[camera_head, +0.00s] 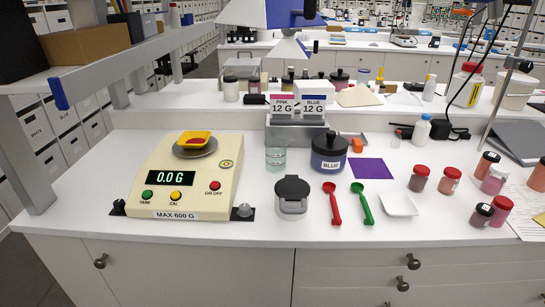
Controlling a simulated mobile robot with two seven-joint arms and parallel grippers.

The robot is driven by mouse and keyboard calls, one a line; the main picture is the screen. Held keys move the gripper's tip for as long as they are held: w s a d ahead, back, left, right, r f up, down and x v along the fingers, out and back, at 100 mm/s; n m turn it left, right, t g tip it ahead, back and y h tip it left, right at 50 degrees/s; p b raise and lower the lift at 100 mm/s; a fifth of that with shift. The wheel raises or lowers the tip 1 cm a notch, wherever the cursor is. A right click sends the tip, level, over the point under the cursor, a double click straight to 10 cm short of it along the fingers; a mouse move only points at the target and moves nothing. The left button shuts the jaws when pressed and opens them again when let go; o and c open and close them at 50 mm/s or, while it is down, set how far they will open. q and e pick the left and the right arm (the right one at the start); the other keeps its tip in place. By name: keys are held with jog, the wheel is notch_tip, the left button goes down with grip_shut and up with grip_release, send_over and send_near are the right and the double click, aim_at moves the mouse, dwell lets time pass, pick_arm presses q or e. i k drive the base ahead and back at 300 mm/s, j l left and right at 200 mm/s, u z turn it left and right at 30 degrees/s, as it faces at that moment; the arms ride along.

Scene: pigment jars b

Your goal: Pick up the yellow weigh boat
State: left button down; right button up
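The yellow weigh boat (194,138) sits on the round grey pan (195,149) of a cream balance (170,185) at the left of the bench. Something reddish shows inside the boat, too small to make out. The balance display (171,178) reads 0.0 G. Nothing touches the boat from above. Neither of my grippers can be made out in the head view.
A shelf post (25,160) stands left of the balance. A glass beaker (276,157), a grey-lidded container (292,194) and a jar labelled BLUE (329,155) stand to its right. Red (332,203) and green (361,203) scoops, a white boat (398,204) and several jars lie further right.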

aim_at(190, 139)
jog(key=i+j+z, duration=0.15)
jog(key=j+z, duration=0.8)
jog(key=j, duration=0.15)
